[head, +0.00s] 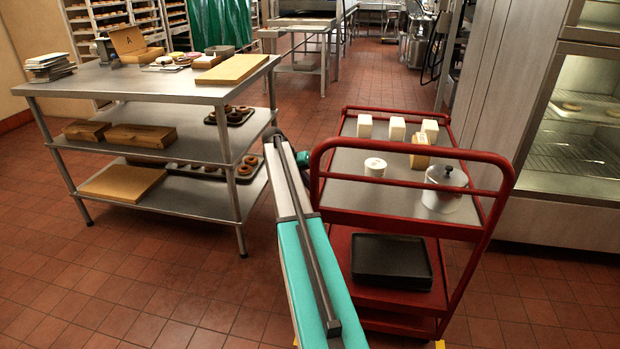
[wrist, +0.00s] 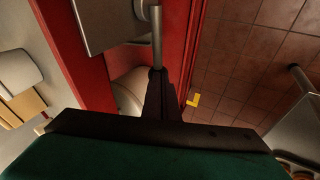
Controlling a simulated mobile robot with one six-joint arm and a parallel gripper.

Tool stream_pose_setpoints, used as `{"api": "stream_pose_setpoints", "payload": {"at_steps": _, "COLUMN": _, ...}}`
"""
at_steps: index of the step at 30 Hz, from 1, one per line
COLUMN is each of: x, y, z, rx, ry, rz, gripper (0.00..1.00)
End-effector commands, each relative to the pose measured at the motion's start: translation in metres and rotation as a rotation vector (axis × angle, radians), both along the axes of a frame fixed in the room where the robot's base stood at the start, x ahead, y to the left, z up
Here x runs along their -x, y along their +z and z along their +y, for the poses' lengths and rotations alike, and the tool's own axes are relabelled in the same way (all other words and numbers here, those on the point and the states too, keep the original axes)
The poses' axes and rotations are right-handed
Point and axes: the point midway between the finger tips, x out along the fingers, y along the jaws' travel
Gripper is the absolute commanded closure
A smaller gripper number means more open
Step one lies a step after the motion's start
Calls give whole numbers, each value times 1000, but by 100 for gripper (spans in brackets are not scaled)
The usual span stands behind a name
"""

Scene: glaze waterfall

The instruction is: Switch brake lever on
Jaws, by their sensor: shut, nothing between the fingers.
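The red cart (head: 412,165) stands right of the middle in the head view. In the wrist view its red side (wrist: 75,45) runs past my gripper (wrist: 159,80). My gripper points down there, its dark fingers shut with nothing between them. A grey metal rod (wrist: 157,40), which looks like the brake lever, runs from the top edge down to the fingertips. I cannot tell whether the fingers touch it. A grey plate (wrist: 103,22) lies left of the rod.
White blocks (head: 396,128), a white cup (head: 375,167) and a metal pot (head: 443,187) stand on the cart. Black trays (head: 391,261) lie on its lower shelf. A steel table (head: 120,85) stands close on the left. Yellow marks (wrist: 193,98) show on the tiled floor.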

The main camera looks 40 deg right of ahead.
Motion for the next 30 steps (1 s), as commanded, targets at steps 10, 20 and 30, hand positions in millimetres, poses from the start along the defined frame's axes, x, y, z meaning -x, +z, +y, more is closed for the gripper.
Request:
{"api": "stream_pose_setpoints", "payload": {"at_steps": 10, "x": -2, "y": -16, "z": -2, "rx": -46, "ry": 0, "rz": 35, "gripper": 100}}
{"api": "stream_pose_setpoints", "payload": {"at_steps": 20, "x": -3, "y": -37, "z": -3, "rx": -44, "ry": 2, "rz": 34, "gripper": 100}}
{"api": "stream_pose_setpoints", "payload": {"at_steps": 30, "x": -3, "y": -46, "z": -2, "rx": -44, "ry": 2, "rz": 33, "gripper": 100}}
